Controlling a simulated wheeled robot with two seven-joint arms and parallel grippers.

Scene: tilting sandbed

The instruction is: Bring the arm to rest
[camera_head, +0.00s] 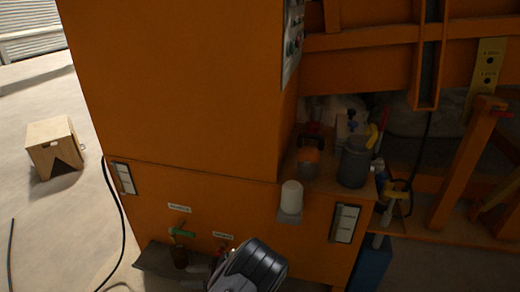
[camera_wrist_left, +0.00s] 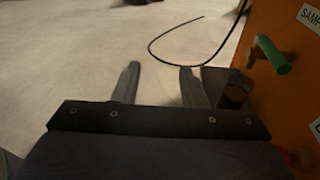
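My left gripper (camera_wrist_left: 158,85) is open in the left wrist view, with bare floor between its two fingers. In the head view, its dark wrist (camera_head: 255,265) is at the bottom centre, in front of the orange cabinet (camera_head: 180,90). A green-handled tap (camera_head: 182,232) sticks out of the cabinet front near it. The tap also shows at the upper right of the left wrist view (camera_wrist_left: 272,54). A brown jar (camera_wrist_left: 232,95) is just right of the right finger in that view; I cannot tell whether they touch. My right gripper is not in view.
A grey container (camera_head: 354,162) and an orange-topped item (camera_head: 308,160) stand on the cabinet's ledge. A white cylinder (camera_head: 291,197) sits on a small bracket. A wooden box (camera_head: 54,145) stands on the open floor at left. A black cable (camera_head: 118,215) runs down beside the cabinet.

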